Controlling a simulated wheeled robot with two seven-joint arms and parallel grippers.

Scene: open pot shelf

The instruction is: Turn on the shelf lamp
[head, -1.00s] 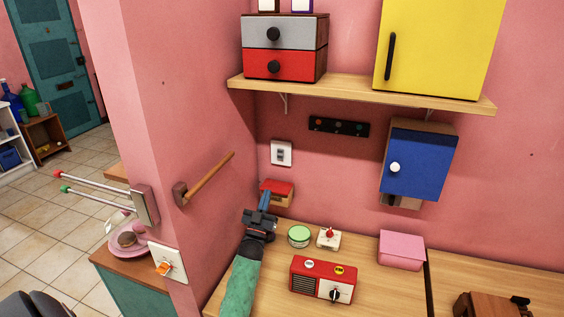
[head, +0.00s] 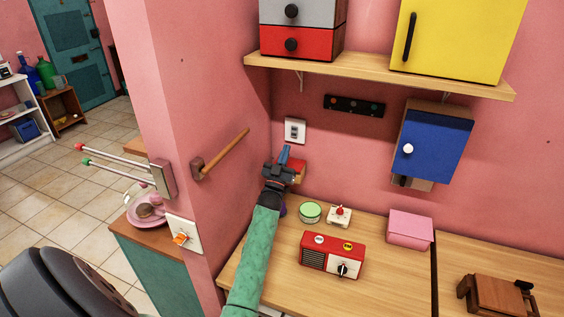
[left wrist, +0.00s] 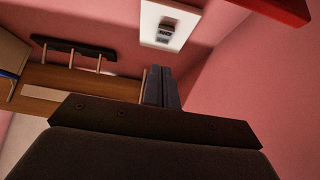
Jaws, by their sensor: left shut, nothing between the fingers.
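A white wall switch plate (head: 295,130) with a small grey rocker is on the pink wall below the shelf (head: 380,75). In the left wrist view the plate (left wrist: 150,32) is beyond and above the fingertips. My left gripper (head: 285,153) is shut and empty, just below the plate in the head view. I cannot make out a lamp on the shelf. My right gripper is out of view.
A small red-topped box (head: 299,171) is partly hidden behind my left gripper. A dark rail (head: 354,105) and a blue cabinet (head: 436,143) are to the right. A red radio (head: 333,256) and a pink box (head: 410,229) are on the counter. A wooden bar (head: 225,152) sticks out at left.

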